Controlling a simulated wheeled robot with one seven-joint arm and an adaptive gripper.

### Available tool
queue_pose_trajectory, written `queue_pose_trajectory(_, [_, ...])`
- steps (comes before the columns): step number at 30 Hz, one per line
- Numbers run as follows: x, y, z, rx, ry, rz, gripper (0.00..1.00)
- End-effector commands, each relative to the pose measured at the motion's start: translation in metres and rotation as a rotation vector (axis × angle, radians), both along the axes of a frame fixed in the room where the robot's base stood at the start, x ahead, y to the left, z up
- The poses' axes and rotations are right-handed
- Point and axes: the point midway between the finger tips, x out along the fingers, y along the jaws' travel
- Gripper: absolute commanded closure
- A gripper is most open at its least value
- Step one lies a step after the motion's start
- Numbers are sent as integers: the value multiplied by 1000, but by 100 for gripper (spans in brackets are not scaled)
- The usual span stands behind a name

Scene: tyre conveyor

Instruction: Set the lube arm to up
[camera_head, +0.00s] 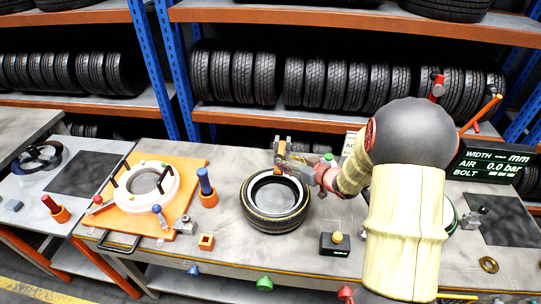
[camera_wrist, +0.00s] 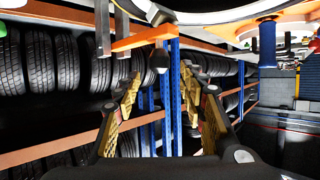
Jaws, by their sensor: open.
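In the head view my gripper (camera_head: 288,158) is above the back rim of a black tyre (camera_head: 247,212) lying flat on the bench. In the wrist view my gripper (camera_wrist: 162,76) is open, its yellow-padded fingers apart with nothing between the pads. An orange bar (camera_wrist: 146,37) with a dark round knob (camera_wrist: 158,61) shows ahead of the fingertips; it looks like the lube arm. The knob lines up with the gap, but I cannot tell how far away it is. In the head view a small orange part by my gripper is mostly hidden.
An orange plate (camera_head: 135,218) with a white ring (camera_head: 165,197) lies left of the tyre. A blue-handled tool (camera_head: 206,183) stands between them. A small black box with a yellow knob (camera_head: 337,238) is at the front. A display (camera_head: 492,160) is at right. Tyre racks (camera_head: 330,115) stand behind.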

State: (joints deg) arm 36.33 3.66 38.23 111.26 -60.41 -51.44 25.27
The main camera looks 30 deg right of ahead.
Motion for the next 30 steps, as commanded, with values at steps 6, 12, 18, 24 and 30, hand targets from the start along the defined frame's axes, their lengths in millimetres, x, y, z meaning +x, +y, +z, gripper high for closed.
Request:
queue_pose_trajectory(6, [32, 8, -15, -2, 1, 4, 59])
queue_pose_trajectory(12, [53, 12, -23, -2, 1, 2, 59])
queue_pose_trajectory(18, [59, 12, -25, -2, 1, 0, 59])
queue_pose_trajectory(24, [59, 12, -25, -3, 0, -1, 59])
queue_pose_trajectory(30, [59, 12, -25, -2, 1, 0, 71])
